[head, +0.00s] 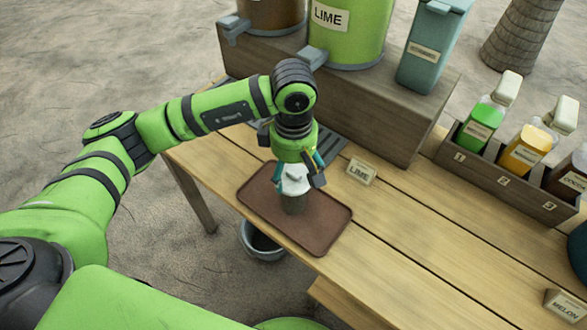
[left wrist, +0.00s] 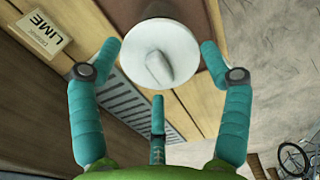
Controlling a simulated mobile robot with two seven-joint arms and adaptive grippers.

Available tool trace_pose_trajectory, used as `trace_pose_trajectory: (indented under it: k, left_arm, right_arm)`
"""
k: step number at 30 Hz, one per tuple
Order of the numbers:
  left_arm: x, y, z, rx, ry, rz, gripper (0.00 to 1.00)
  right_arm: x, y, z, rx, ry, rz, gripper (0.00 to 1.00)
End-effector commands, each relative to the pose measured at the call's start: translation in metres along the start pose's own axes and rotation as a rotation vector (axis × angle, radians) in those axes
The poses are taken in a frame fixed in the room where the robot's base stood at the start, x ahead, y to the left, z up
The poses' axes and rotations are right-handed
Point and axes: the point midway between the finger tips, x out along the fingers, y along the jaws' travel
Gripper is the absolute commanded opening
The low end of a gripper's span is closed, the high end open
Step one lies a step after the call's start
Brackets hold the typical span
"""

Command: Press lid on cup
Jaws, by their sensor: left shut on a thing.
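A white lid (head: 294,181) is on top of a dark, see-through cup (head: 295,204), which stands upright on the brown tray (head: 329,236). I cannot tell whether the lid is fully seated. My left gripper (head: 298,183) points down from above and is shut on the lid. In the left wrist view the round lid (left wrist: 160,35) has a small raised knob. My right gripper is not in view.
A LIME card (head: 361,171) stands right of the tray. Behind is a wooden shelf (head: 400,110) with a green LIME dispenser (head: 350,30). A rack (head: 500,176) of bottles stands at the right. A grey bucket (head: 262,243) is below the table's front edge. The middle tabletop is clear.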

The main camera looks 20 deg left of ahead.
Motion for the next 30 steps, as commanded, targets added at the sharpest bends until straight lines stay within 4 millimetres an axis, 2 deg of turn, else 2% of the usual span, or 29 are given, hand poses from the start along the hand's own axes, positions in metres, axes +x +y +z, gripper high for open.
trace_pose_trajectory:
  k: [13, 15, 16, 30]
  left_arm:
    - [0.0001, -0.0003, 0.0000, 0.000, 0.000, -0.001, 0.67]
    - [0.0001, -0.0003, 0.0000, 0.000, 0.000, -0.001, 0.98]
    - [0.0001, -0.0003, 0.0000, 0.000, 0.000, -0.001, 1.00]
    - [0.0001, -0.0003, 0.0001, 0.000, 0.000, -0.001, 1.00]
  right_arm:
    - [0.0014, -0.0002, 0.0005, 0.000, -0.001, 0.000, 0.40]
    - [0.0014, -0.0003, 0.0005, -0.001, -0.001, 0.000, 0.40]
    - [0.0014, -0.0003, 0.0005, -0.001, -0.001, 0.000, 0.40]
    - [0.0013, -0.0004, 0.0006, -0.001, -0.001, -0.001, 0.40]
